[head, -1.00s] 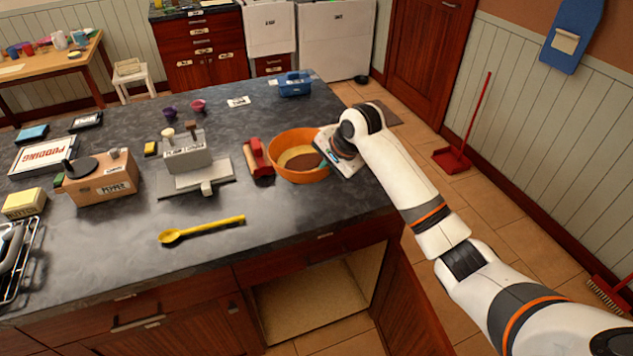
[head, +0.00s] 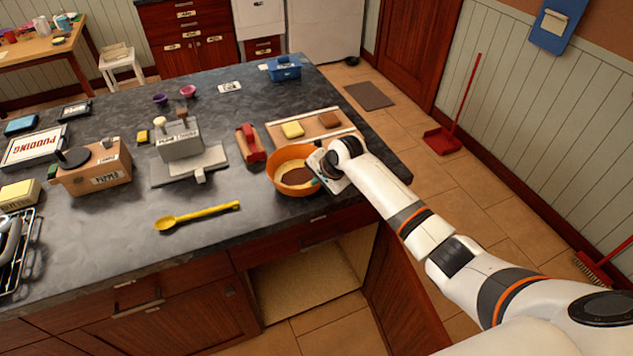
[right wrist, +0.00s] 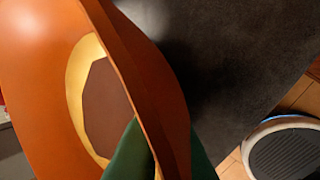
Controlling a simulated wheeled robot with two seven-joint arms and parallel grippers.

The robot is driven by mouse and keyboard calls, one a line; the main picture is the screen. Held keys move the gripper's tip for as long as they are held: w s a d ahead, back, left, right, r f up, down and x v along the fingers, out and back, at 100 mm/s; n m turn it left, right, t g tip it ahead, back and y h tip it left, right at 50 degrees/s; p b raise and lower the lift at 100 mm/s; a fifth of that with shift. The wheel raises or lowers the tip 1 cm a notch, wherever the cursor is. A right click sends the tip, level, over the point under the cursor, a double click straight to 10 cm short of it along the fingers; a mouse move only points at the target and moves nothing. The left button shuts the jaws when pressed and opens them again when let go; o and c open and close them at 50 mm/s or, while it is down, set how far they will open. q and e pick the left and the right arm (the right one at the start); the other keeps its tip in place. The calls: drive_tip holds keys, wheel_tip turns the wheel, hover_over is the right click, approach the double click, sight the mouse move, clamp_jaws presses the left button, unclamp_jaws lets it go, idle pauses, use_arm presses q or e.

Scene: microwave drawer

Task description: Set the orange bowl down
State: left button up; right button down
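The orange bowl (head: 281,184) is near the front right edge of the counter, with a yellow patch and a brown patch showing inside. I cannot tell whether its base touches the counter. My right gripper (head: 320,172) is at the bowl's right rim; the arm's end hides part of that side. In the right wrist view the bowl (right wrist: 35,80) looks tilted, and its wall passes between the green fingers of my right gripper (right wrist: 160,150), which are closed on it. My left gripper is not in view.
A red-handled item (head: 250,144) stands left of the bowl, and a yellow spoon (head: 198,216) lies front left. Bare counter (head: 255,205) shows between spoon and bowl.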

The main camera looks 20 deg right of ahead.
drive_tip(key=c, duration=1.6)
unclamp_jaws()
drive_tip(key=b+v, duration=0.1)
drive_tip(key=v, duration=1.1)
drive_tip(key=shift+s, duration=0.1)
